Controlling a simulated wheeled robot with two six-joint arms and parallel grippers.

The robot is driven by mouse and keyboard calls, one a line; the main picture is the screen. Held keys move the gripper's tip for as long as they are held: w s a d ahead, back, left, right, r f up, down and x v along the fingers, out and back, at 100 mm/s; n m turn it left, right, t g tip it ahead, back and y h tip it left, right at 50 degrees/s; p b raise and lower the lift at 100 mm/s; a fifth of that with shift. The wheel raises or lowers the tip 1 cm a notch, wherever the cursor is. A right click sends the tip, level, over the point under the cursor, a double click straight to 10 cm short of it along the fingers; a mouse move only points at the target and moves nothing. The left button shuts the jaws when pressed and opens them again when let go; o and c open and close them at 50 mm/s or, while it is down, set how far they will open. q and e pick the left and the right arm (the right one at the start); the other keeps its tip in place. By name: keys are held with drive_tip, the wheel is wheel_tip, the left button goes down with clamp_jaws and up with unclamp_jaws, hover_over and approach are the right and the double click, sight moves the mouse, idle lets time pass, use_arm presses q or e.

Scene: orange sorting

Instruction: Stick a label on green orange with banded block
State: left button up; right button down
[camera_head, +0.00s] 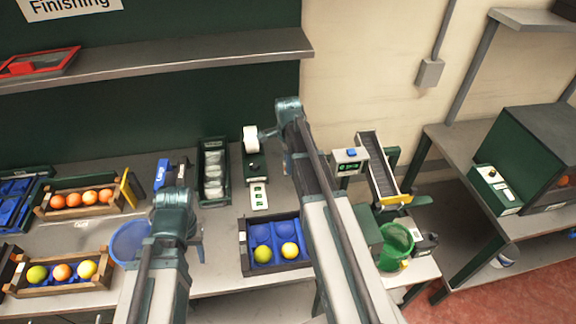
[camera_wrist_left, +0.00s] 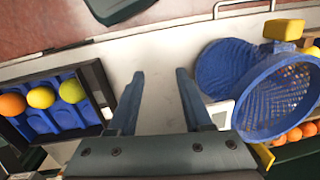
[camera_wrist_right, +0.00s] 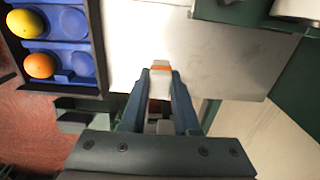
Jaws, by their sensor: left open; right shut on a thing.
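My right gripper (camera_wrist_right: 160,78) is shut on a white block with an orange band (camera_wrist_right: 160,68), held above the bare table. In the head view this gripper (camera_head: 268,132) appears near the label dispenser (camera_head: 254,168), whose strip carries green-marked labels (camera_head: 259,196). A tray with a blue insert (camera_head: 243,262) holds a yellow-green fruit (camera_head: 263,253) and a yellow one (camera_head: 290,250). The left wrist view also shows an orange fruit (camera_wrist_left: 12,104) in it, hidden in the head view by my right arm. My left gripper (camera_wrist_left: 158,82) is open and empty above the table.
A blue mesh basket (camera_head: 130,242) stands beside my left gripper. A crate of several oranges (camera_head: 82,199) and a crate of mixed fruit (camera_head: 62,272) are at the left. A green bin (camera_head: 396,245) and a small conveyor (camera_head: 378,168) are at the right.

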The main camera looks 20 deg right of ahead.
use_arm(q)
drive_tip(key=shift+f+b, duration=0.95)
use_arm(e)
drive_tip(key=s+a+f, duration=0.1)
drive_tip(key=a+f, duration=0.1)
drive_tip(key=a, duration=1)
drive_tip(key=shift+s, duration=0.3)
use_arm(q)
drive_tip(key=shift+f, duration=0.1)
use_arm(e)
drive_tip(key=shift+d, duration=0.1)
use_arm(q)
wheel_tip(320, 180, down, 6)
drive_tip(key=b, duration=0.6)
use_arm(e)
wheel_tip(320, 180, down, 6)
drive_tip(key=shift+r, duration=0.1)
use_arm(q)
drive_tip(key=shift+f+b, duration=0.4)
drive_tip(key=shift+b, duration=0.1)
use_arm(e)
drive_tip(key=shift+f, duration=0.55)
